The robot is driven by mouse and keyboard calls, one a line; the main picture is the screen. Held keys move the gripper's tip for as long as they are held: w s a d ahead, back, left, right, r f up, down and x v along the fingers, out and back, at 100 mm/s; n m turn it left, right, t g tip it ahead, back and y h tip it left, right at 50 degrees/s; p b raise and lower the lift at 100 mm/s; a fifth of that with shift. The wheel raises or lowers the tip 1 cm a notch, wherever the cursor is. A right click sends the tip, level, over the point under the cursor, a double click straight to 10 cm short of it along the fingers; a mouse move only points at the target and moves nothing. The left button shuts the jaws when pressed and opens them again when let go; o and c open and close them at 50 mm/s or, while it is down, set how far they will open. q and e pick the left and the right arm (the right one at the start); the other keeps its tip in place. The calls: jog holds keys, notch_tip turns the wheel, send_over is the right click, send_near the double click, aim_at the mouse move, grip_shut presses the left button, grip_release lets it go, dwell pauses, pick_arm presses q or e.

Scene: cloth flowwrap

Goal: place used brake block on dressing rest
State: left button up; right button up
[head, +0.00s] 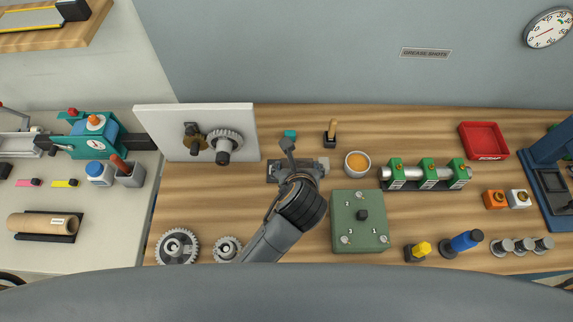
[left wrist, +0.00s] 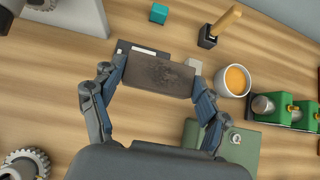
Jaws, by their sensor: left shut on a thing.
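The used brake block (left wrist: 158,76) is a worn, dark brown rectangular slab in the left wrist view. My left gripper (left wrist: 159,73) is shut on its two short ends. Behind the block, partly covered by it, is a dark flat piece (left wrist: 123,46) with a white strip, which looks like the dressing rest. I cannot tell whether the block touches it. In the head view my left gripper (head: 295,165) is over the same spot, and its wrist hides most of the block and rest. My right gripper is not in view.
A wooden-handled brush (head: 331,135) and teal block (head: 290,133) stand behind. A white panel with gears (head: 180,120) is at left. Bare wood lies left of the gripper.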

aim_at(288, 164)
pick_arm(q)
jog(key=w+f, duration=0.1)
jog(key=w+a+f, duration=0.1)
jog(key=f, duration=0.1)
jog(key=w+a+f, duration=0.1)
jog(key=shift+w+f, duration=0.2)
jog(key=shift+w, duration=0.1)
jog(key=shift+w+a+f, duration=0.15)
jog(key=shift+w+f, duration=0.2)
jog(key=shift+f, duration=0.15)
jog(key=f, duration=0.1)
jog(key=f+p, duration=0.1)
jog(key=f, duration=0.1)
jog(key=shift+w+a+f, duration=0.15)
jog(key=shift+w+f, duration=0.05)
jog(key=shift+f, duration=0.1)
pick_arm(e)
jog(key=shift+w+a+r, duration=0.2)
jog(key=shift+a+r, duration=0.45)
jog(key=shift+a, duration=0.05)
pick_arm(q)
jog(key=shift+f, duration=0.15)
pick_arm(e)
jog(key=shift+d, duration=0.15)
pick_arm(q)
jog(key=o, duration=1.4)
jog(key=shift+c, duration=0.2)
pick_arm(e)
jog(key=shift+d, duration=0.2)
